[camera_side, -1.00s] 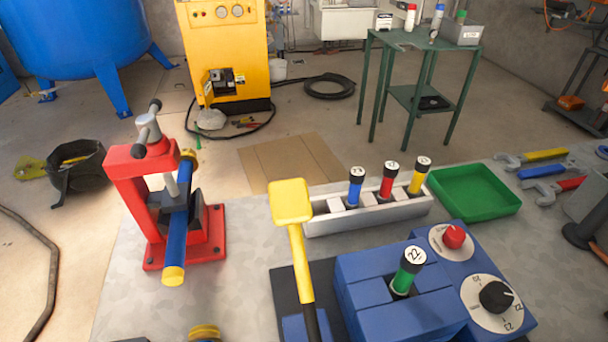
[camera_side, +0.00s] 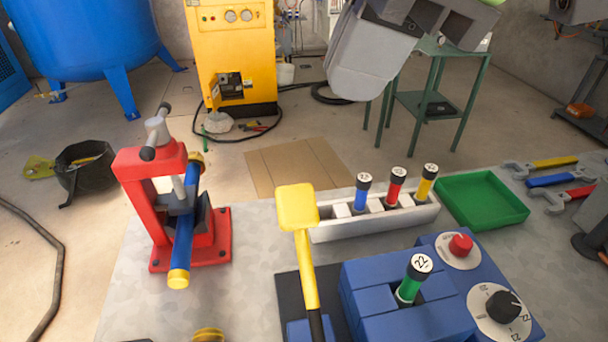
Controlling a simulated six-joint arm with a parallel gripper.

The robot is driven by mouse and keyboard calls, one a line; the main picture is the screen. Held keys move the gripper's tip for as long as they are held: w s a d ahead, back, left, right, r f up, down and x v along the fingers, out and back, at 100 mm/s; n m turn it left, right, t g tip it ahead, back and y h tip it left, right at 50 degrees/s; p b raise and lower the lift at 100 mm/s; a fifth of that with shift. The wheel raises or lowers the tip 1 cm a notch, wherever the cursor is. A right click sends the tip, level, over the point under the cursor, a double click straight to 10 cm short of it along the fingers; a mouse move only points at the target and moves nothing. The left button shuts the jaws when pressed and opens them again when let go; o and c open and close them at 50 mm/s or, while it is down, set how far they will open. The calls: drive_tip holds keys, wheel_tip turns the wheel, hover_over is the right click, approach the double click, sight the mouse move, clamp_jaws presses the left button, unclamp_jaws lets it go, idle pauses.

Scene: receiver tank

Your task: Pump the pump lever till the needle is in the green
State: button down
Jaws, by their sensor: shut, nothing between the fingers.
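The pump lever (camera_side: 305,262) stands nearly upright at the front middle. It is a yellow bar with a flat yellow pad on top and a dark lower end, which runs down to a blue part at the bottom edge. Nothing touches the pad. A grey part of my arm hangs into the picture at the top right, well above and behind the lever. I see no fingertips of my gripper. I can make out no needle or green band; two small dials on the yellow machine (camera_side: 233,48) are too small to read.
A red clamp frame (camera_side: 150,165) with a blue bar stands left of the lever. A blue block (camera_side: 415,322) with a green-banded plug and two knobs stands right. Behind are a grey rack (camera_side: 375,227) of coloured plugs and a green tray (camera_side: 483,198).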

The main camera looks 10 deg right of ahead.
approach(294, 200)
drive_tip(key=x, duration=0.3)
drive_tip(key=s+x, duration=0.1)
drive_tip(key=x, duration=0.1)
drive_tip(key=shift+w+a+f, duration=0.1)
drive_tip(key=shift+w+a, duration=0.05)
drive_tip(key=shift+a, duration=0.15)
drive_tip(key=shift+w+f, duration=0.4)
drive_tip(key=shift+f, duration=0.2)
drive_tip(key=shift+w+f, duration=0.15)
drive_tip(key=shift+f, duration=0.05)
drive_tip(key=shift+g, duration=0.6)
drive_tip(key=w+f, duration=0.1)
drive_tip(key=f, duration=0.2)
drive_tip(key=w+f, duration=0.2)
drive_tip(key=f, duration=0.1)
drive_tip(key=w+f, duration=0.1)
drive_tip(key=f, duration=0.2)
drive_tip(key=shift+w, duration=0.3)
